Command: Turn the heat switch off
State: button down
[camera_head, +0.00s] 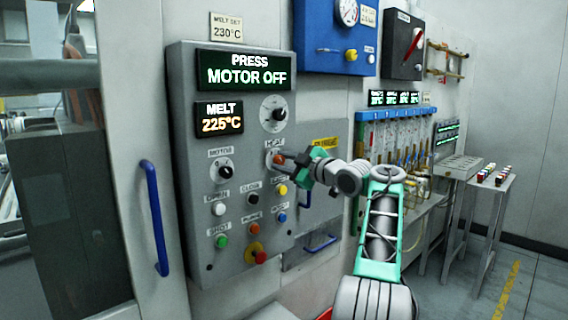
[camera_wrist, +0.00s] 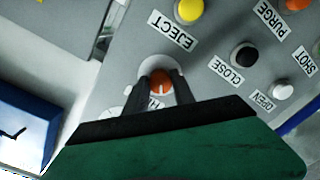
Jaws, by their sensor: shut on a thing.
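The heat switch is an orange-red knob (camera_wrist: 161,80) with a white line on its face, on a light round plate. In the wrist view it sits between the two dark fingers of my gripper (camera_wrist: 160,92), and its label is mostly covered. In the head view the switch (camera_head: 278,159) is under the HEAT label on the grey control panel (camera_head: 185,150). My gripper (camera_head: 284,158) reaches it from the right and is shut on it. The white line runs roughly along the fingers.
The EJECT button (camera_wrist: 188,10) and CLOSE button (camera_wrist: 243,55) lie near my gripper. The black MOTOR knob (camera_head: 221,171) is to its left. The upper display (camera_head: 245,71) reads PRESS MOTOR OFF; the lower one (camera_head: 218,118) reads MELT 225°C. A blue handle (camera_head: 155,215) stands left.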

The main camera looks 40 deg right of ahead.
jog(key=c, duration=1.1)
grip_release()
jog(key=shift+o, duration=0.2)
jog(key=s+b, duration=0.1)
jog(key=s, duration=0.6)
jog(key=shift+s+d+b, duration=0.15)
jog(key=shift+s+b, duration=0.2)
jog(key=shift+s, duration=0.05)
jog(key=shift+s+d, duration=0.1)
